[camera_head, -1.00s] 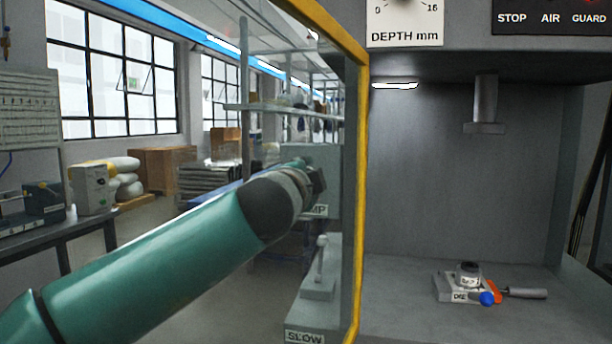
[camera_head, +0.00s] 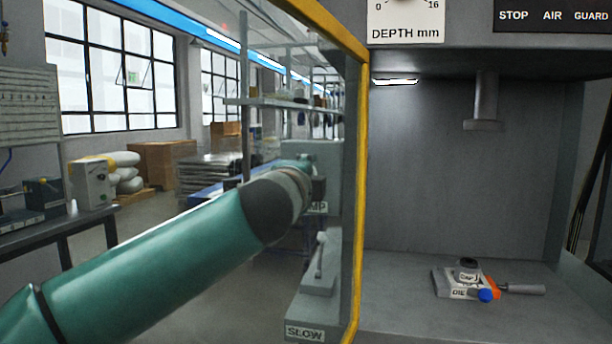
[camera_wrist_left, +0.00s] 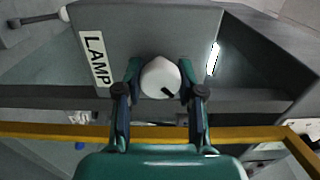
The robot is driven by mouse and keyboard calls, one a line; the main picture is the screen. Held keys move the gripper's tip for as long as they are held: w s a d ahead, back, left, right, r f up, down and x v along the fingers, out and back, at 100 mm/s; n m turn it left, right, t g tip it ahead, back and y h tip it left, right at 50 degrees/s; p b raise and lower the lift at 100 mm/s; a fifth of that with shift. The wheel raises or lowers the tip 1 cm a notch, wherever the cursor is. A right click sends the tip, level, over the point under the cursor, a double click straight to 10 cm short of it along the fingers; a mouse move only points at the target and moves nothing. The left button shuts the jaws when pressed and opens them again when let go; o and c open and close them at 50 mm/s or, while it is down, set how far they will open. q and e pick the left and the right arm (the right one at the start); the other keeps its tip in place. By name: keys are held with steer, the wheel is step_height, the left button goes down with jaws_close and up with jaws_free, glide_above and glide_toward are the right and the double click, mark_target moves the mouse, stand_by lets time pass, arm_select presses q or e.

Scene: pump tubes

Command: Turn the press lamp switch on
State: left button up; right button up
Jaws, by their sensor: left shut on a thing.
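The lamp switch (camera_wrist_left: 160,78) is a round white knob with a black mark toward its lower right, on a grey box in the left wrist view. A white LAMP label (camera_wrist_left: 96,58) is beside it. My left gripper (camera_wrist_left: 160,88) has a finger on each side of the knob and is shut on it. In the head view my left wrist (camera_head: 310,190) reaches the box beyond the yellow frame, hiding the knob and part of the label. A bright light strip (camera_head: 395,82) shows inside the press. My right gripper is not in view.
The yellow frame (camera_head: 361,200) stands just right of my left arm. A die block (camera_head: 452,284) and an orange-and-blue tool (camera_head: 488,294) rest on the press bed (camera_head: 410,315).

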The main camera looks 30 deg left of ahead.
arm_select(q)
steer(key=o, duration=1.1)
steer(key=shift+w+d+f, duration=0.1)
steer(key=shift+d+f, duration=0.1)
steer(key=shift+o, duration=0.2)
steer(key=shift+s+r, duration=0.1)
steer(key=shift+s, duration=0.1)
steer(key=v, duration=0.7)
steer(key=shift+s, duration=0.1)
